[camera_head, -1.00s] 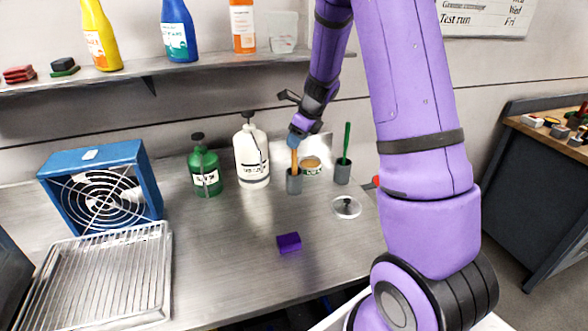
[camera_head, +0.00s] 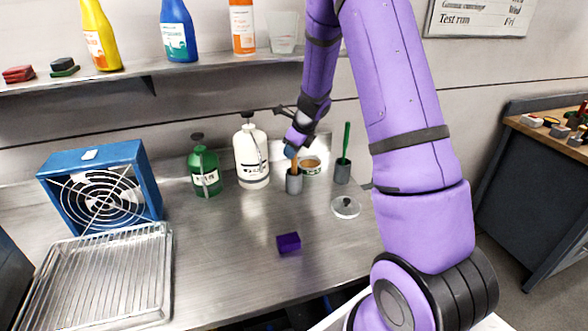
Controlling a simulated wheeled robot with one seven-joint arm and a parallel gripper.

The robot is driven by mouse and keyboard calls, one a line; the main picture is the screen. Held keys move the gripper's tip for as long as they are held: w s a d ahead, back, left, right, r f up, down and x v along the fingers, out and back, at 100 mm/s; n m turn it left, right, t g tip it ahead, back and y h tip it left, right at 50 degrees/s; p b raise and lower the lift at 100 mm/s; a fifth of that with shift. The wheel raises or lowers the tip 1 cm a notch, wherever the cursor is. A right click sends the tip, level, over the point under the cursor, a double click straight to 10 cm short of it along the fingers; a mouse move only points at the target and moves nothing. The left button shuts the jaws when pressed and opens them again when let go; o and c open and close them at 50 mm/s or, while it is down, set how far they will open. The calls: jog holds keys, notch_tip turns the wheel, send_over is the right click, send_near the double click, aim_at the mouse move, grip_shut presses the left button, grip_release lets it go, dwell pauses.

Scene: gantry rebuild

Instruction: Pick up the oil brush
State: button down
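A brush-like tool with an orange-brown shaft (camera_head: 295,166) stands in a small dark grey cup (camera_head: 294,184); I cannot tell for sure that it is the oil brush. A second tool with a green handle (camera_head: 346,140) stands in another grey cup (camera_head: 342,173) to its right. My gripper (camera_head: 291,151) is at the top of the orange-brown shaft, above the left cup. A blue part shows there, and I cannot tell whether it belongs to the tool or to my gripper. The fingers are too small and overlapped to show whether they are shut on it.
An open tin (camera_head: 311,166) stands right behind the left cup. A white bottle (camera_head: 251,157) and a green bottle (camera_head: 204,172) stand left of it. A clear lidded dish (camera_head: 345,207) and a purple block (camera_head: 288,243) lie in front.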

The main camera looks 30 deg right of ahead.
notch_tip(320, 180, up, 10)
jog(key=shift+r, duration=0.1)
dwell(0.6)
dwell(0.7)
